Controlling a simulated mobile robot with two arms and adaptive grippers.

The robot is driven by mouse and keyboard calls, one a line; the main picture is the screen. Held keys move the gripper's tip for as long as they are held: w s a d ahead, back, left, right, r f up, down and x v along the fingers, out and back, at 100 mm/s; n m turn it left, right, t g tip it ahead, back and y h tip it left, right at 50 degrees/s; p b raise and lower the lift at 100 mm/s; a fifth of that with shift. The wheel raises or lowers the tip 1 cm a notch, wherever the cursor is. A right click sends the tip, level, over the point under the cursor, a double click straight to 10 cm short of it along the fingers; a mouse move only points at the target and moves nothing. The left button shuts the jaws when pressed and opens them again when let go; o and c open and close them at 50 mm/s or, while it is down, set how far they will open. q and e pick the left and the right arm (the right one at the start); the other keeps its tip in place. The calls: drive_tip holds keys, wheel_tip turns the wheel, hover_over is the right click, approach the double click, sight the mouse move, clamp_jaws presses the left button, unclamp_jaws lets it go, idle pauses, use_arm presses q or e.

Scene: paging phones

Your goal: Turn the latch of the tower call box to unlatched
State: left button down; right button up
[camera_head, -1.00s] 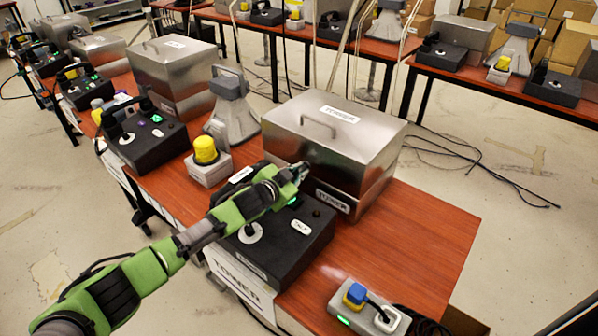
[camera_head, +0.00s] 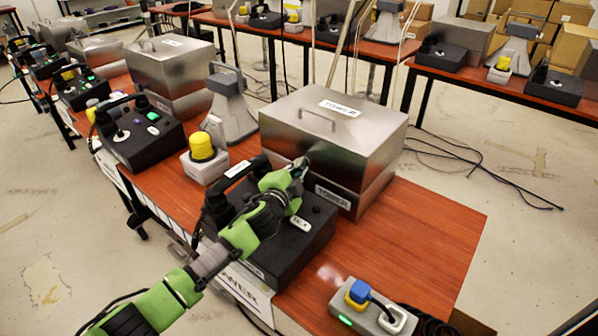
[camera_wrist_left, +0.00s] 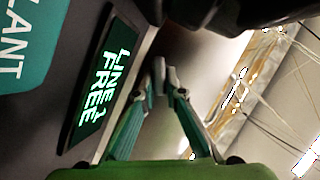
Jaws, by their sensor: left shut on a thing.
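The tower call box (camera_head: 340,137) is a silver metal box with a lidded top, a handle and TOWER labels, on the red-brown table. My left gripper (camera_head: 302,166) is at its front face, near the seam above the lower TOWER label. Its fingers are closed together on a small part there, the latch, which they mostly hide. In the left wrist view the fingertips (camera_wrist_left: 164,76) meet beside the box's pale metal face. The latch's exact angle cannot be told. My right gripper is not in view.
A black desk phone console (camera_head: 290,247) lies under my left arm. A yellow-capped beacon (camera_head: 202,147) and a grey horn speaker (camera_head: 229,108) stand to the left. A grey unit with a blue plug (camera_head: 372,310) sits at the front. The table's right end (camera_head: 435,235) is clear.

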use_arm(q)
drive_tip(key=shift+f, duration=0.1)
idle(0.4)
drive_tip(key=c, duration=2.1)
unclamp_jaws()
drive_tip(key=shift+s, duration=0.1)
drive_tip(key=v, duration=1.2)
